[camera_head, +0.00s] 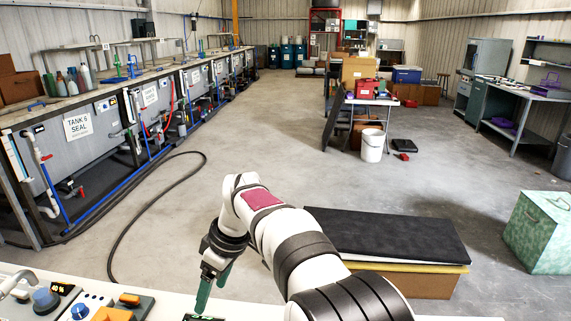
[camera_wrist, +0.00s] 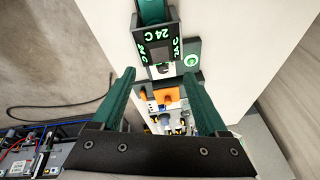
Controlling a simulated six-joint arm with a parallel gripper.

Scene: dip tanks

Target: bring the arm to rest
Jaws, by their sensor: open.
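My gripper (camera_head: 207,290) hangs from my bent white arm at the bottom middle of the head view, its green fingers pointing down over the white bench top. In the wrist view my gripper (camera_wrist: 160,74) has its two green fingers wide apart, with nothing held between them. A dark device with a lit green "24 C" display (camera_wrist: 155,42) lies on the bench beyond the fingertips. Only a sliver of its display (camera_head: 204,318) shows at the lower edge of the head view. I cannot tell the exact gap between fingertips and device.
A control panel (camera_head: 72,306) with knobs and orange buttons is at the bottom left. A black-topped low bench (camera_head: 385,234) stands beyond my arm, with a green chest (camera_head: 540,232) to its right. Tanks (camera_head: 85,133) line the left wall; a black hose crosses the floor.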

